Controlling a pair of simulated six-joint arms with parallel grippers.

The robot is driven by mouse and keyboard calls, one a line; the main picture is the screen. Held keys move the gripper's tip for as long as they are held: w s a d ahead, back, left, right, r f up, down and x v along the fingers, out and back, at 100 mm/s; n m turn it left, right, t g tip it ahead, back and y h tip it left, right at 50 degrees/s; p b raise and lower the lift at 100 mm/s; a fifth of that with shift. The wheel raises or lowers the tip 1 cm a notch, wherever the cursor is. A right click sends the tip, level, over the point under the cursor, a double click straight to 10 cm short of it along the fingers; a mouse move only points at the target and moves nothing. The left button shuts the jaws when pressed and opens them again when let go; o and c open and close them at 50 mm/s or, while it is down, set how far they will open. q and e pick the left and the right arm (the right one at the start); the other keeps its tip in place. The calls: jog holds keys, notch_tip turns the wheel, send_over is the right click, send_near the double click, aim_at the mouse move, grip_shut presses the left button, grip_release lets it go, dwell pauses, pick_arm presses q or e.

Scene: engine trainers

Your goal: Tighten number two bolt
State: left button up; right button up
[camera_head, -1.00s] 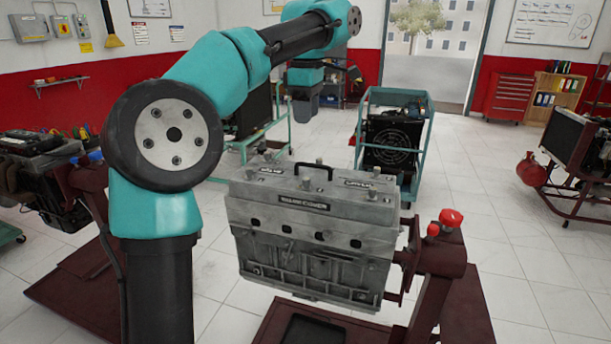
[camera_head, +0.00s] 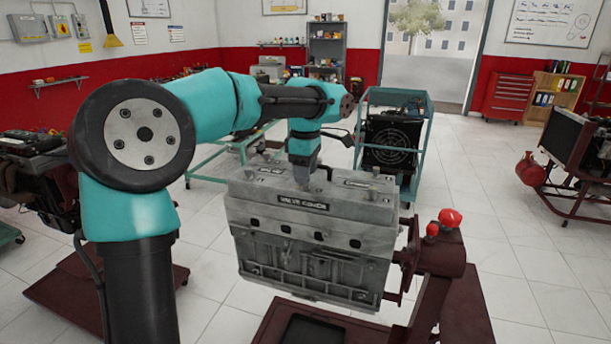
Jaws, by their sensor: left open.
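The grey engine block with its valve cover (camera_head: 345,208) is held on a dark red stand (camera_head: 440,270) in the middle of the view. Raised labels show on the cover's top, but I cannot read a bolt number. My left gripper (camera_head: 303,180) points down over the middle of the cover's top, close to its surface. Its fingers are small and partly blend with the cover, and I see nothing held in them. It hides the middle of the cover's top, including most of the handle. Whether it touches the cover I cannot tell. My right gripper is out of view.
A teal-framed cart (camera_head: 395,145) stands behind the engine on the right. Another engine on a stand (camera_head: 35,190) is at the left. A red tool cabinet (camera_head: 509,95) stands against the back wall. The tiled floor right of the stand is clear.

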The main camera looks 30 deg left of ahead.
pick_arm(q)
jog(key=shift+f, duration=0.65)
jog(key=shift+c, duration=0.4)
grip_shut()
